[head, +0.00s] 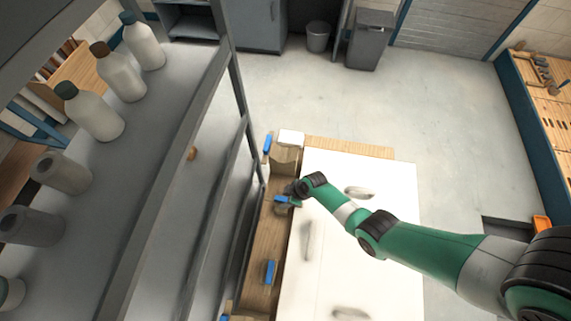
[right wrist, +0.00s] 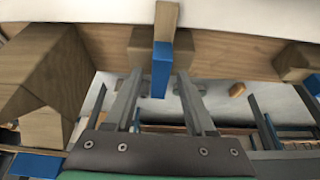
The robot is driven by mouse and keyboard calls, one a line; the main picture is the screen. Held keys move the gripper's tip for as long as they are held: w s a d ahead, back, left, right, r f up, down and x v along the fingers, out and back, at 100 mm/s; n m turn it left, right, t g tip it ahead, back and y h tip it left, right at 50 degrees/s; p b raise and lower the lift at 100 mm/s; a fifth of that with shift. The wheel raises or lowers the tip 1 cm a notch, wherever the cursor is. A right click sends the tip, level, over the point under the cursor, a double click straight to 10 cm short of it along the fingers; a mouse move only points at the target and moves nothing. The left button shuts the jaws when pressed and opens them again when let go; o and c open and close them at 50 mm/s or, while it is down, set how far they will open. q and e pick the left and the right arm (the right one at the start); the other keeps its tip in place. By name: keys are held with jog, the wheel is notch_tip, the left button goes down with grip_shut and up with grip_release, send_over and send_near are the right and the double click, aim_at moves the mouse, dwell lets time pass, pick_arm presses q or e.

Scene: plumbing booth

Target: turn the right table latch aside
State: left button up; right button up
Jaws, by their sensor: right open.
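A wooden latch with a blue end (right wrist: 161,70) hangs from the wooden table edge in the right wrist view. Its blue end lies between the two fingers of my right gripper (right wrist: 160,82), which is open, with a gap on both sides of the latch. In the head view my right gripper (head: 287,198) is at the left edge of the white tabletop (head: 330,240), partly hidden by its own wrist. Other blue-ended latches (head: 270,271) sit along the same wooden edge, one farther back (head: 267,143). My left gripper is not in view.
Wooden blocks stand beside the latch, a large one at left (right wrist: 45,75) and one at right (right wrist: 298,62). A metal shelf (head: 150,130) with bottles and rolls stands left of the table, close to its edge. The floor (head: 450,130) behind is clear.

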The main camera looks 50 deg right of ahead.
grip_shut()
dwell(1.3)
